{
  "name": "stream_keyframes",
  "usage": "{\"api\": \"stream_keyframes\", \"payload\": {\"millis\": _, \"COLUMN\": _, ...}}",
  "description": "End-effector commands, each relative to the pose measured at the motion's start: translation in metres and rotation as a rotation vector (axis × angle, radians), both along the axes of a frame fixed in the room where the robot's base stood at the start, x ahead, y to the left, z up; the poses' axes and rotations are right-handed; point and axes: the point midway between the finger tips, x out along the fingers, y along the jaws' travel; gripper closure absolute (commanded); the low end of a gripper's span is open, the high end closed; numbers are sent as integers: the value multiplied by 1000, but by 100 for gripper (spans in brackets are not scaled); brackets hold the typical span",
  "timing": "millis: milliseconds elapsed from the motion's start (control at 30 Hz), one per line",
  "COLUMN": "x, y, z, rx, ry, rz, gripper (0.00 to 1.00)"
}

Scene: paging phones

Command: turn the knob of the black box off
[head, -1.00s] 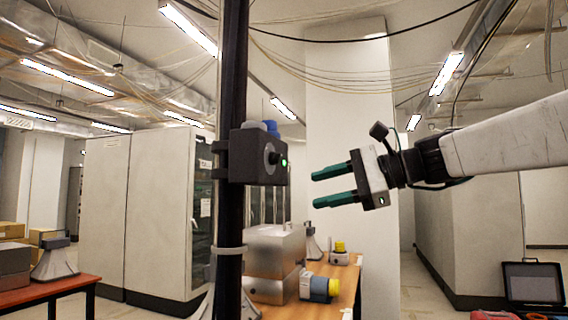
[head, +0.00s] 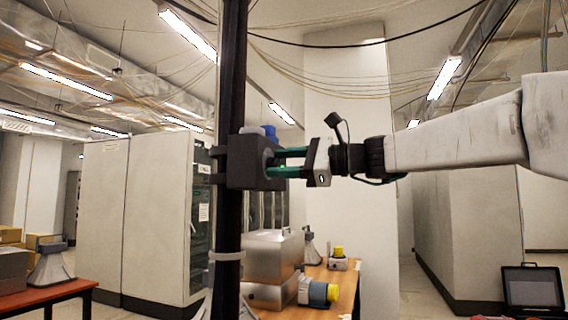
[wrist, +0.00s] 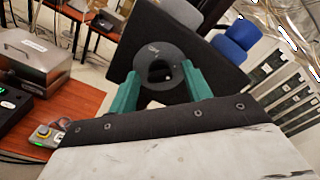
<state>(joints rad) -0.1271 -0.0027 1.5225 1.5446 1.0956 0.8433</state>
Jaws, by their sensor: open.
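The black box (head: 236,168) is clamped to a dark vertical pole, with blue and grey parts on its top. In the wrist view the black box (wrist: 207,68) fills the upper middle, with a round dark disc and the knob (wrist: 160,72) on its face. My gripper (head: 272,162) is open, its green fingers reaching the box's right face. In the wrist view my gripper (wrist: 160,80) has one finger on each side of the knob. I cannot tell whether the fingers touch it. The knob is hidden in the head view.
A wooden table (head: 340,285) behind the pole bears a metal case (head: 272,258) and a yellow-capped device (head: 318,291). A tall cabinet (head: 150,220) stands at the left. Cables hang overhead.

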Motion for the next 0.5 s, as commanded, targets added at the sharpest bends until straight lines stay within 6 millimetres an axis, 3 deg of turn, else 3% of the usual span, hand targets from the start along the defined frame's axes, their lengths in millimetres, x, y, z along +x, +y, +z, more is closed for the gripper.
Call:
{"api": "stream_keyframes", "payload": {"millis": 133, "x": 0, "y": 0, "z": 0, "rx": 0, "ry": 0, "rz": 0, "gripper": 54}}
{"api": "stream_keyframes", "payload": {"millis": 300, "x": 0, "y": 0, "z": 0, "rx": 0, "ry": 0, "rz": 0, "gripper": 96}}
{"api": "stream_keyframes", "payload": {"millis": 500, "x": 0, "y": 0, "z": 0, "rx": -2, "ry": -7, "rz": 0, "gripper": 96}}
